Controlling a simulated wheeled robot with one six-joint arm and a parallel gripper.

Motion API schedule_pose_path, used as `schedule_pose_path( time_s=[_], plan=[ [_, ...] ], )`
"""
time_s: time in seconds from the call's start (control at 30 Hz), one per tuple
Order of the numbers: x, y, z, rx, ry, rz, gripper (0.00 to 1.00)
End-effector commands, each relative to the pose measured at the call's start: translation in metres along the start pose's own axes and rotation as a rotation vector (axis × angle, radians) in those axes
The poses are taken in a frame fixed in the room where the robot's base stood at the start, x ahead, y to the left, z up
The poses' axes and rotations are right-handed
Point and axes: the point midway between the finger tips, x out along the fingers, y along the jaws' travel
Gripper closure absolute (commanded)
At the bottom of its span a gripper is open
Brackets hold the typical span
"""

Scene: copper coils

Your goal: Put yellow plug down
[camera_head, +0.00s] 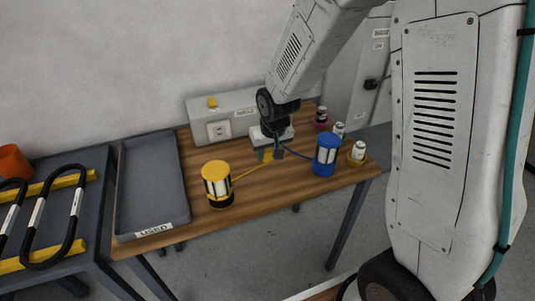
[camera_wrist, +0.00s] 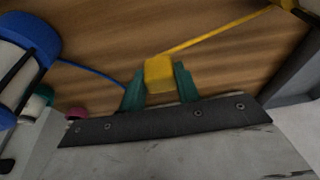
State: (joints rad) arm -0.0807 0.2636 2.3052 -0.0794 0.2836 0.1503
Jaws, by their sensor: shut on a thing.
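The yellow plug (camera_wrist: 159,74) sits between the two green fingers of my gripper (camera_wrist: 159,88) in the wrist view. My gripper is shut on it, low over the wooden table. A yellow cord runs from the plug up and right in that view. In the head view the plug (camera_head: 266,155) shows small at my gripper (camera_head: 271,154), and its cord leads left to the yellow-capped coil (camera_head: 217,184). I cannot tell whether the plug touches the table.
The blue coil (camera_head: 326,155) stands just right of my gripper, its blue cord running close by. Small containers stand at the table's right end. A socket box (camera_head: 222,118) is behind. A grey tray labelled USED (camera_head: 183,190) lies left. Bare wood (camera_head: 262,190) is in front.

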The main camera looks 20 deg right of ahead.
Motion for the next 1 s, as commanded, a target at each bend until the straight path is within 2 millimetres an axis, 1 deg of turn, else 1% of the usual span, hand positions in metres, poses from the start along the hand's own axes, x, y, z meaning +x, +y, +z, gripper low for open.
schedule_pose_path(
  time_s=[0.07,0.2,0.3,0.57,1.0],
  plan=[
    [0.002,-0.001,-0.004,-0.003,0.0,-0.001,1.0],
    [0.026,0.001,0.005,-0.001,-0.006,0.001,1.0],
    [0.036,0.003,0.007,0.001,-0.003,0.001,1.0],
    [0.036,0.003,0.007,0.002,-0.001,0.001,1.0],
    [0.048,0.004,0.011,0.003,-0.001,0.001,1.0]
  ],
)
